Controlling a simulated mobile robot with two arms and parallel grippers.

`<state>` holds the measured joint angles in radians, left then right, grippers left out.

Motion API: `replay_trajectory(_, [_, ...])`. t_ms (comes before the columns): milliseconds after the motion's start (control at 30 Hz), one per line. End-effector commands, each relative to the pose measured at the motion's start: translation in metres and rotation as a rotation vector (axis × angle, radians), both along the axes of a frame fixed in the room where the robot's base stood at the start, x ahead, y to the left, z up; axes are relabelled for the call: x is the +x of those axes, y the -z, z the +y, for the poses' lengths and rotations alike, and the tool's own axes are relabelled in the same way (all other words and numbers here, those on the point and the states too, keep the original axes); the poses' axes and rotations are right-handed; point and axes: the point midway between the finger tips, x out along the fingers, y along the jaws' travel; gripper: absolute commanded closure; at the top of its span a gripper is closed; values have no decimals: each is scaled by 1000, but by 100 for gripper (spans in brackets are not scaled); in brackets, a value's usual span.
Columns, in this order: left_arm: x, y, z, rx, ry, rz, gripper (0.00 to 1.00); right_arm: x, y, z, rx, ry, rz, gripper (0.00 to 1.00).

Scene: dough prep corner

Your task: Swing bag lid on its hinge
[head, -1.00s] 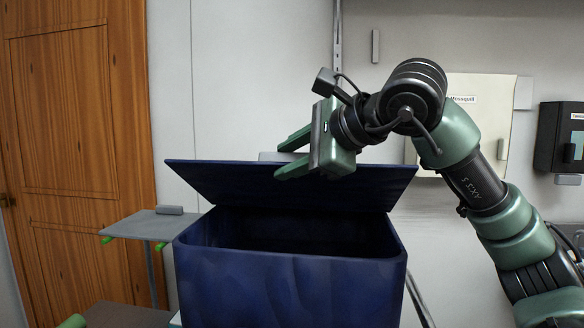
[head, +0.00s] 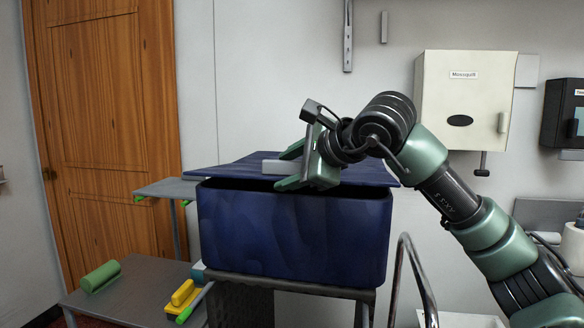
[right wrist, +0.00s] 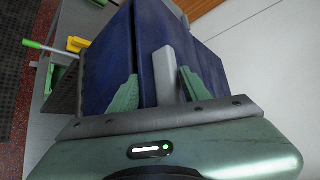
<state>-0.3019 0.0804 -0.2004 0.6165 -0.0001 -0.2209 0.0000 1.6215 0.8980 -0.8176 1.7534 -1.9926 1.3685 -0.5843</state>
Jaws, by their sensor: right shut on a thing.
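The dark blue bag (head: 295,238) is box-shaped and stands upright on a dark stand. Its flat blue lid (head: 228,167) lies nearly level over the opening, with a narrow dark gap under its near edge. A grey block-like handle (head: 276,167) sits on the lid. My right gripper (head: 291,168) is at the lid, its green fingers on either side of the handle and shut on it. In the right wrist view the handle (right wrist: 165,72) stands between the two fingers, with blue lid around it. The bag's inside is hidden. My left gripper is out of view.
A low grey table at left holds a green cylinder (head: 100,276) and a yellow object (head: 183,293). A small grey shelf (head: 166,187) stands behind it. A curved metal rail (head: 403,275) rises right of the bag. A white dispenser (head: 463,100) hangs on the wall.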

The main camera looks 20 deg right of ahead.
Motion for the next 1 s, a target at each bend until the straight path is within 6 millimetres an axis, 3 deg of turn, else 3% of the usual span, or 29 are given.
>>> replay_trajectory(100, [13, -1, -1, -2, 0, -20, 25, 0, 4, 2, 5, -4, 13, 100])
replay_trajectory(267, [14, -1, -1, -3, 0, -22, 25, 0, 4, 2, 5, -4, 13, 100])
replay_trajectory(300, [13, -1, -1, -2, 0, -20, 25, 0, 4, 2, 4, -3, 13, 50])
replay_trajectory(667, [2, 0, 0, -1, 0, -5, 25, -6, -1, -1, 2, -1, 4, 50])
replay_trajectory(1000, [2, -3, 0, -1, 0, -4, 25, -55, -26, -14, 3, -1, 5, 50])
